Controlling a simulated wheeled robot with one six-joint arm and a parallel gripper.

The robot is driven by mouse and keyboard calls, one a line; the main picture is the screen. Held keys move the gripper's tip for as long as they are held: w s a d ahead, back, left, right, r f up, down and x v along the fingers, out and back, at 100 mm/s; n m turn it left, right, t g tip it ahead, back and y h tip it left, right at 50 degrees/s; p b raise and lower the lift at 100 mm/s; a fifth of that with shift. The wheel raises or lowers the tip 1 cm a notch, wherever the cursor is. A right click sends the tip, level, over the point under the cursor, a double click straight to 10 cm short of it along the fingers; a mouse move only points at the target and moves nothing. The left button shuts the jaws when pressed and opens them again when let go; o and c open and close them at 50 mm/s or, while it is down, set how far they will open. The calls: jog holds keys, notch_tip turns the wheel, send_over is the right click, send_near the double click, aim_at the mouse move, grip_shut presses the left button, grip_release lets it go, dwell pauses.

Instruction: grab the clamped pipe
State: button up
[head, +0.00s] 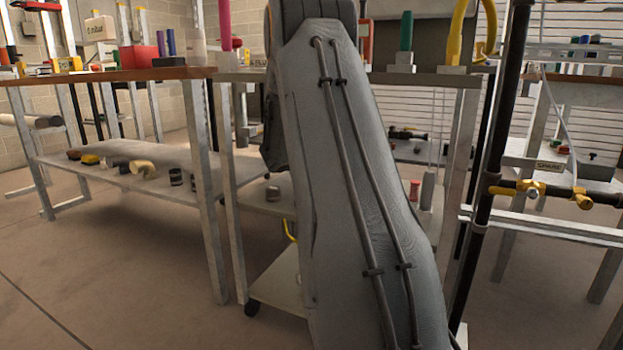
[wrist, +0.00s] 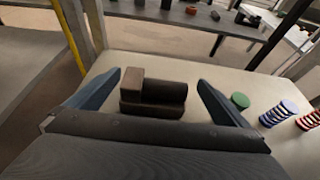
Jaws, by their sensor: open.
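My gripper (wrist: 160,78) is open in the wrist view, with one blue finger on each side. Between and beyond the fingers, a dark brown blocky piece (wrist: 160,92) lies on a pale surface (wrist: 235,75). It has a lighter squarish end at its left. I cannot tell whether it is the clamped pipe. The fingers appear apart from it, and my gripper body may hide its near side. In the head view, a dark pipe with yellow fittings (head: 545,190) stands at the right. My grey arm fills the middle there, and my gripper cannot be made out.
In the head view, a wooden-topped bench (head: 110,74) and a lower shelf (head: 140,178) stand left. Open floor (head: 120,265) lies in front.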

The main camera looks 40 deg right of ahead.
jog(key=b+x, duration=0.1)
jog(key=x, duration=0.1)
jog(key=b+x, duration=0.2)
jog(key=shift+w+f, duration=0.2)
jog(key=shift+w, duration=0.1)
jog(key=shift+w+d+f, duration=0.15)
jog(key=shift+w+d, duration=0.05)
jog(key=shift+d, duration=0.3)
jog(key=shift+c, duration=0.3)
jog(key=c, duration=1.8)
jog(key=shift+r, duration=0.2)
jog(key=shift+c, duration=0.3)
